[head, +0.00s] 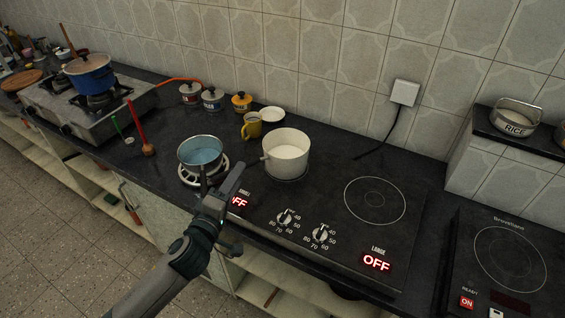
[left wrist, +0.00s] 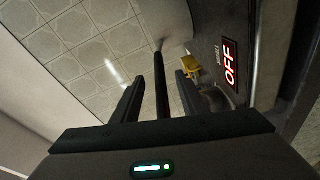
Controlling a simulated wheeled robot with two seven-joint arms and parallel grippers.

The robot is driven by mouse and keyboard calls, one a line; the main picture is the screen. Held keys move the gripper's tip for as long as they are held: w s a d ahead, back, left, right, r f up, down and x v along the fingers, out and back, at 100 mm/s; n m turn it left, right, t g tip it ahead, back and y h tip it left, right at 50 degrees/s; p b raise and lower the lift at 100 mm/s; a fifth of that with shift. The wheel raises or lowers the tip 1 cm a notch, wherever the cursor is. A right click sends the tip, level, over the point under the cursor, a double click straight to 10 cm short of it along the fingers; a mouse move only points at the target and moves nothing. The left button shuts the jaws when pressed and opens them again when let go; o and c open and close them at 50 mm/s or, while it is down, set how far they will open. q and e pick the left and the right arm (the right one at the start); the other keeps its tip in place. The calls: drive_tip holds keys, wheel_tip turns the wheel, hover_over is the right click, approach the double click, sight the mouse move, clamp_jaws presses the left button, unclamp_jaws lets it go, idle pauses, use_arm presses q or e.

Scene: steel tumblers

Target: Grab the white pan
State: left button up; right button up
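My left gripper (head: 222,182) is in front of the pan in the head view. In the left wrist view its two fingers (left wrist: 160,100) are apart, with the handle between them and a gap on each side. My right gripper is out of view.
Left of the pan stand a yellow mug (head: 252,126) and several lidded jars (head: 212,99). Control knobs (head: 320,234) and a bare burner ring (head: 375,200) are to the right. A blue pot (head: 90,74) stands on the far-left stove.

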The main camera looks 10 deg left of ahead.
use_arm(q)
drive_tip(key=w, duration=0.1)
drive_tip(key=w+p, duration=0.2)
drive_tip(key=w, duration=0.1)
drive_tip(key=shift+d, duration=0.35)
drive_tip(key=shift+w+d+f, duration=0.1)
drive_tip(key=shift+w+f, duration=0.05)
drive_tip(key=shift+w, duration=0.4)
drive_tip(key=shift+c, duration=0.4)
clamp_jaws()
drive_tip(key=shift+f, duration=0.1)
idle(0.5)
